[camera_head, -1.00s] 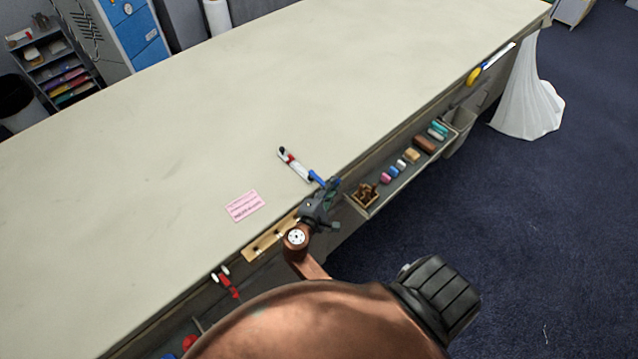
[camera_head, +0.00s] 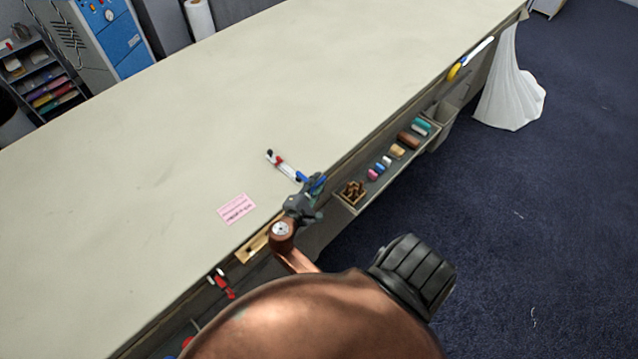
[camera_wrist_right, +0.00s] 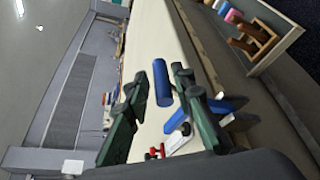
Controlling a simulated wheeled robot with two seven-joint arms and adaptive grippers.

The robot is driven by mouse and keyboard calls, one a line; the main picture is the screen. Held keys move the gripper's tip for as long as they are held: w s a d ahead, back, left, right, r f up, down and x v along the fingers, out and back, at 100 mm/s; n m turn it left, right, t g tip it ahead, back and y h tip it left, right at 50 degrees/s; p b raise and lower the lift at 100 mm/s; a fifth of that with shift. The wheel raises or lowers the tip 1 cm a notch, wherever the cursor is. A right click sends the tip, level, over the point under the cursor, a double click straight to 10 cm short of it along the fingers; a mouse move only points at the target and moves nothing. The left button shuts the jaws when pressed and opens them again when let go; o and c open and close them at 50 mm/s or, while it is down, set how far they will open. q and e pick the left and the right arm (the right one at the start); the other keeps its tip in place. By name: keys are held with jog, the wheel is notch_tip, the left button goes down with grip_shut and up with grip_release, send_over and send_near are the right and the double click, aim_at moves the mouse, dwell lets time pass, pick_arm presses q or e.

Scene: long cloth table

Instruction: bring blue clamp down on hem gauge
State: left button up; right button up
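The blue clamp (camera_head: 318,181) is at the table's front edge, partly covered by my right gripper (camera_head: 309,186). In the right wrist view its blue, rod-like grip (camera_wrist_right: 162,82) stands between the two dark green fingers of my right gripper (camera_wrist_right: 160,108). Gaps show beside the grip, so the fingers are open around it. A second blue part (camera_wrist_right: 205,109) lies behind the right finger. A narrow white piece with red and a black end, apparently the hem gauge (camera_head: 285,168), lies on the table just beyond; I cannot tell where it meets the clamp. My left gripper is out of view.
A pink card (camera_head: 236,208) lies left of the gripper. A red clamp (camera_head: 222,286) and a wooden piece (camera_head: 253,248) sit along the front edge. A side tray (camera_head: 350,209) holds thread spools and a small wooden box. The tabletop (camera_head: 200,130) is otherwise broadly clear.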

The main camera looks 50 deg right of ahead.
jog(key=o, duration=0.3)
jog(key=shift+w+a, duration=0.15)
jog(key=shift+w, duration=0.3)
jog(key=shift+s, duration=0.1)
